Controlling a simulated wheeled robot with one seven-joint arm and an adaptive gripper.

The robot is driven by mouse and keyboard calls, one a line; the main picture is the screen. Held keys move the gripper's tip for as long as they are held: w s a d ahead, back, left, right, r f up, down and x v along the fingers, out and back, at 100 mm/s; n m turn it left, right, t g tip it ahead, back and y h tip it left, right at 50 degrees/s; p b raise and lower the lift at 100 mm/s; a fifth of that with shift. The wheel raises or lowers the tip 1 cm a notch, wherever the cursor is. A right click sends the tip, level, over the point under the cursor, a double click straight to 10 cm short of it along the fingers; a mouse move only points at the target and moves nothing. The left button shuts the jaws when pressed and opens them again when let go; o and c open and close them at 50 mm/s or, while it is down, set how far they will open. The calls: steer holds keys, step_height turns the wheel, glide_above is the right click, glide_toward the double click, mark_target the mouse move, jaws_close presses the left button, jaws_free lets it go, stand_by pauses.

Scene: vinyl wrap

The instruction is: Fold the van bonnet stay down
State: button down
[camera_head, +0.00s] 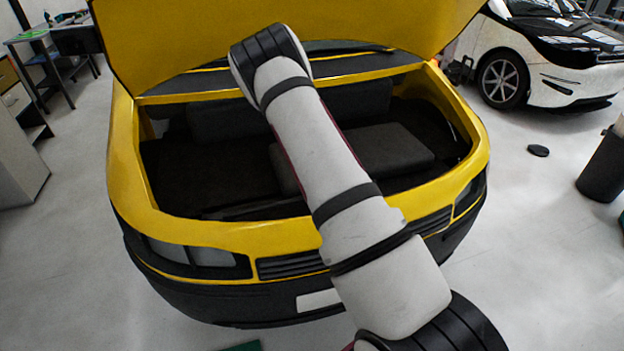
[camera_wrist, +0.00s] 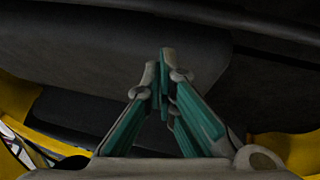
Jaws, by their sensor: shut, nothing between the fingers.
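The yellow van (camera_head: 150,205) stands in front of me with its bonnet (camera_head: 180,40) raised over the open engine bay. I cannot make out the bonnet stay for certain in either view; my arm covers part of the bay and the bay is dark. My gripper (camera_wrist: 161,78) shows in the wrist view with its green-sided fingers together at the tips and nothing between them. Dark surfaces of the bay lie beyond the fingertips. In the head view the gripper is hidden.
Dark block-like parts (camera_head: 392,148) fill the bay, framed by its yellow rim. A white and black car (camera_head: 560,70) stands at the back right. A dark bin (camera_head: 604,165) is at the right and a cabinet (camera_head: 20,150) at the left.

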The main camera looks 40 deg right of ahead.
steer(key=s+a+r, duration=0.1)
steer(key=s+r, duration=0.4)
steer(key=r, duration=0.6)
steer(key=shift+a, duration=0.25)
